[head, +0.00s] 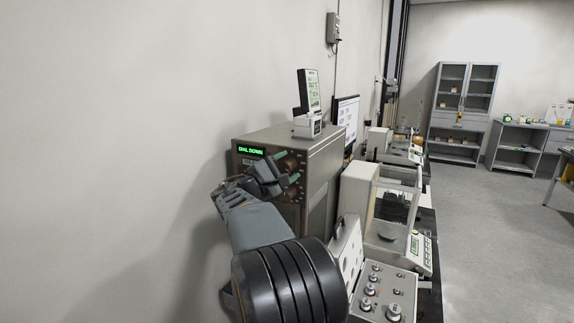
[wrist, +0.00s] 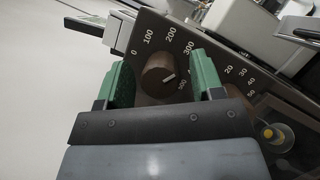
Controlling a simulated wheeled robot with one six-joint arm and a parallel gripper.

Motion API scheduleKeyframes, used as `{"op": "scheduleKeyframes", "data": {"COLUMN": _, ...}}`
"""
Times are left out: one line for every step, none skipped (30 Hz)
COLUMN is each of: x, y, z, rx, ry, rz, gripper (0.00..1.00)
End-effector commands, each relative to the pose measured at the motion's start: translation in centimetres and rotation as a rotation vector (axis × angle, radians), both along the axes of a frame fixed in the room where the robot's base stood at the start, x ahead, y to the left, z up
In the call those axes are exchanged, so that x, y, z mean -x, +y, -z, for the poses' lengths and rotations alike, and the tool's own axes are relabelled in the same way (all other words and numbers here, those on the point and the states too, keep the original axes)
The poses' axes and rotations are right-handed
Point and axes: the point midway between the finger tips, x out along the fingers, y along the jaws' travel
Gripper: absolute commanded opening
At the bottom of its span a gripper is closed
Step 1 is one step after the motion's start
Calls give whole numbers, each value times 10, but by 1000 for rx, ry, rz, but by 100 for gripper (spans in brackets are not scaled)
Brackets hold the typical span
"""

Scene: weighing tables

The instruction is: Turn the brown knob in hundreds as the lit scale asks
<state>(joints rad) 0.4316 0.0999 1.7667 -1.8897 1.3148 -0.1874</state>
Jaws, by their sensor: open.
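The grey scale cabinet (head: 321,183) stands against the wall in the head view. Its lit green display (head: 251,150) reads "DIAL DOWN". In the wrist view the brown hundreds knob (wrist: 157,76) sits on the dark panel (wrist: 150,24), with 0, 100, 200 and 300 printed around it. Its pale pointer mark faces right, toward a small label that looks like 500. A label between may be hidden by the right finger. My gripper (wrist: 162,66) is open, with a green finger on each side of the knob and gaps showing. It also shows in the head view (head: 288,173).
A second dial (wrist: 240,83) with 20 to 50 lies right of the hundreds dial, its knob partly behind my finger. A small display device (head: 308,103) stands on the cabinet. A glass-sided balance (head: 398,203) and a grey knobbed box (head: 384,290) stand to the right.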

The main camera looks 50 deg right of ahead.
Motion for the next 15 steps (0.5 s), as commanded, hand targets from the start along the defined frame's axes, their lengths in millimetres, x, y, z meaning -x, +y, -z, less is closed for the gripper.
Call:
{"op": "scheduleKeyframes", "data": {"x": 1, "y": -2, "z": -1, "rx": 0, "ry": 0, "rz": 1, "gripper": 61}}
{"op": "scheduleKeyframes", "data": {"x": 1, "y": -3, "z": -1, "rx": 0, "ry": 0, "rz": 1, "gripper": 61}}
{"op": "scheduleKeyframes", "data": {"x": 1, "y": -4, "z": -1, "rx": 0, "ry": 0, "rz": 1, "gripper": 61}}
{"op": "scheduleKeyframes", "data": {"x": 1, "y": -5, "z": -1, "rx": 0, "ry": 0, "rz": 1, "gripper": 61}}
{"op": "scheduleKeyframes", "data": {"x": 1, "y": -5, "z": -1, "rx": 0, "ry": 0, "rz": 1, "gripper": 61}}
{"op": "scheduleKeyframes", "data": {"x": 1, "y": -5, "z": -1, "rx": 0, "ry": 0, "rz": 1, "gripper": 61}}
{"op": "scheduleKeyframes", "data": {"x": 1, "y": -5, "z": -1, "rx": 0, "ry": 0, "rz": 1, "gripper": 61}}
{"op": "scheduleKeyframes", "data": {"x": 1, "y": -5, "z": -1, "rx": 0, "ry": 0, "rz": 1, "gripper": 61}}
{"op": "scheduleKeyframes", "data": {"x": 1, "y": -5, "z": -1, "rx": 0, "ry": 0, "rz": 1, "gripper": 61}}
{"op": "scheduleKeyframes", "data": {"x": 1, "y": -5, "z": -1, "rx": 0, "ry": 0, "rz": 1, "gripper": 61}}
{"op": "scheduleKeyframes", "data": {"x": 1, "y": -5, "z": -1, "rx": 0, "ry": 0, "rz": 1, "gripper": 61}}
{"op": "scheduleKeyframes", "data": {"x": 1, "y": -5, "z": -1, "rx": 0, "ry": 0, "rz": 1, "gripper": 60}}
{"op": "scheduleKeyframes", "data": {"x": 1, "y": -5, "z": -1, "rx": 0, "ry": 0, "rz": 1, "gripper": 57}}
{"op": "scheduleKeyframes", "data": {"x": 1, "y": -5, "z": -1, "rx": 0, "ry": 0, "rz": 1, "gripper": 54}}
{"op": "scheduleKeyframes", "data": {"x": 1, "y": -5, "z": -1, "rx": -1, "ry": 0, "rz": 1, "gripper": 50}}
